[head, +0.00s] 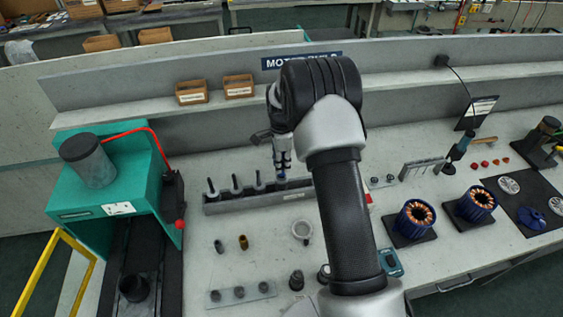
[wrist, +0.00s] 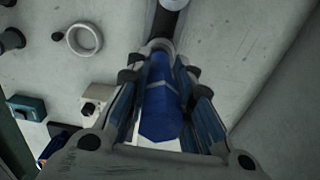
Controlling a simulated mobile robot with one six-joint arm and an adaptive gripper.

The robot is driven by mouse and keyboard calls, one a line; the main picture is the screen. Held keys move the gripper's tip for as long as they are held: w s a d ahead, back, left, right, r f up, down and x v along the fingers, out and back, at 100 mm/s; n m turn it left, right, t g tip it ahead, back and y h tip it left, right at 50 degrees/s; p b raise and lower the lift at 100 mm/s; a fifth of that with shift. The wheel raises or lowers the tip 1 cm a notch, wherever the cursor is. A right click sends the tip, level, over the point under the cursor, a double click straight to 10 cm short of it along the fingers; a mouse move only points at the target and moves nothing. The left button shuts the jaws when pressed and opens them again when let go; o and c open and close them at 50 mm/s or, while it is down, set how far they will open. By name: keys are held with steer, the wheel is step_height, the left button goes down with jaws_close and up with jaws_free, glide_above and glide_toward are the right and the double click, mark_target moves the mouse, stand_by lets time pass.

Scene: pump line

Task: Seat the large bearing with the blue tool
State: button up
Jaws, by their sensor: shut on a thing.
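My gripper (head: 283,160) is over the right part of a long dark tool rack (head: 240,204) in the head view. In the wrist view my gripper (wrist: 160,76) is shut on the blue tool (wrist: 163,108), a faceted blue cylinder between the two fingers. The tool's far end is hidden, so I cannot tell whether it is still touching the rack. A pale ring (head: 302,230) lies flat on the bench, and it also shows in the wrist view (wrist: 84,38). I cannot tell for sure which thing is the large bearing.
Several upright tools (head: 236,184) stand in the rack to the left. A teal press (head: 110,195) with a red lever is at the left. Two blue motor stators (head: 415,218) (head: 477,203) are at the right. A small parts plate (head: 240,294) lies at the front.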

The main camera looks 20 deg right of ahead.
steer(key=shift+r+p, duration=2.6)
steer(key=shift+r, duration=1.65)
steer(key=shift+f, duration=0.15)
